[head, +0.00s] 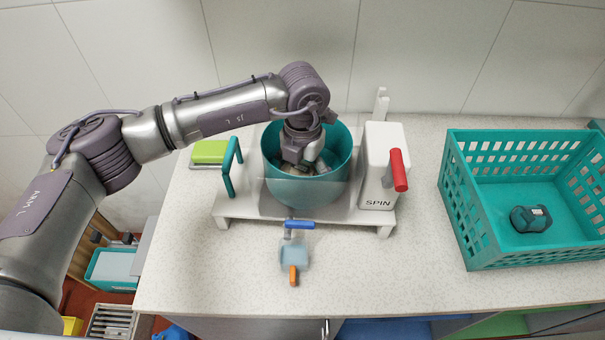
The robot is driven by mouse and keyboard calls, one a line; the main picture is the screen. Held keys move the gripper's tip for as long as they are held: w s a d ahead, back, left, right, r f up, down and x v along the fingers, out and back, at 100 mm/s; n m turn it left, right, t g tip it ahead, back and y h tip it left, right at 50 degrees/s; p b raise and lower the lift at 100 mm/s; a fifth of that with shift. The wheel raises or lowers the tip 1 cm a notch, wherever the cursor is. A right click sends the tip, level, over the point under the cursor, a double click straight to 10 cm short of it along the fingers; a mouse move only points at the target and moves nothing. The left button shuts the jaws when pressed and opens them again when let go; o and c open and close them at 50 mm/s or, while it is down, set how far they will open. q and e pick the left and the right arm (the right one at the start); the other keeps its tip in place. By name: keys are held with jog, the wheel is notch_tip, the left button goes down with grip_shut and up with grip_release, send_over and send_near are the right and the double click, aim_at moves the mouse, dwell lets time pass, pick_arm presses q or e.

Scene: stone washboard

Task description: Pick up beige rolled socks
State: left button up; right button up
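My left arm reaches in from the left, and my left gripper (300,165) points down inside the teal tub (337,172) of the white spinner. Its fingertips are low in the tub, among or just above small brownish-beige and grey shapes there. The beige rolled socks cannot be made out clearly; the gripper and tub wall hide much of the contents. I cannot tell whether the fingers are open or closed on anything. My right gripper is not in view.
The white SPIN housing (377,185) with a red lever (398,170) stands right of the tub. A teal handle (231,168) and green block (209,151) are left. A teal basket (455,200) holds a dark teal rolled item (531,218). A blue-and-orange tool (294,255) is in front.

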pick_arm(q)
jog(key=c, duration=0.5)
jog(key=shift+r, duration=0.1)
